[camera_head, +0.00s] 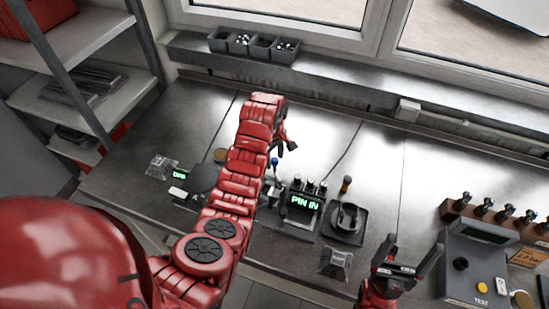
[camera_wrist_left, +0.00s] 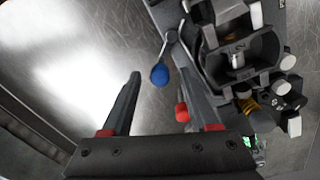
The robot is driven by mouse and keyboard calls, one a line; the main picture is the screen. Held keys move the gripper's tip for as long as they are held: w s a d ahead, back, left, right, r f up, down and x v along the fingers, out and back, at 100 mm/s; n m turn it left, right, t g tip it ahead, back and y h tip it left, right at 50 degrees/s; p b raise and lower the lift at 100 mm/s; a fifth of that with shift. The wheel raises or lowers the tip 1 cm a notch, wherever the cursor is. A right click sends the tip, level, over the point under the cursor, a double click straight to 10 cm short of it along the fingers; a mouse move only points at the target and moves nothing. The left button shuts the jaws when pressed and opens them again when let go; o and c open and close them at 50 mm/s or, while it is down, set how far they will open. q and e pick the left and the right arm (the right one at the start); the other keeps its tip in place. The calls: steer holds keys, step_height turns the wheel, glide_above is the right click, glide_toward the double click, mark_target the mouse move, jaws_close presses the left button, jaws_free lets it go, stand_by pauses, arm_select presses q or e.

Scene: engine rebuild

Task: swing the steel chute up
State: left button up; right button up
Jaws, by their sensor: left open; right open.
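I cannot pick out the steel chute with certainty. The dark fixture with a green "PIN IN" display (camera_head: 305,203) stands on the steel bench; its metal parts fill the upper right of the left wrist view (camera_wrist_left: 235,45). A thin steel lever with a blue knob (camera_wrist_left: 160,75) sticks out of its side; the knob also shows in the head view (camera_head: 274,162). My left gripper (camera_head: 287,143) is open above the bench behind the fixture. In the left wrist view its fingers (camera_wrist_left: 160,90) point toward the knob, with nothing held. My right gripper (camera_head: 408,258) is open and empty at the front right.
A dark tray (camera_head: 345,224) with a cradle stands right of the fixture. A test box (camera_head: 474,265) and a brown rack (camera_head: 500,218) are at the far right. Grey bins (camera_head: 253,44) sit on the back ledge. The bench's back middle is clear. My left arm hides part of the bench.

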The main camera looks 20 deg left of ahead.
arm_select(q)
steer(key=shift+s+f, duration=0.1)
steer(key=shift+f, duration=0.05)
steer(key=shift+f, duration=0.1)
steer(key=shift+c, duration=0.2)
jaws_close()
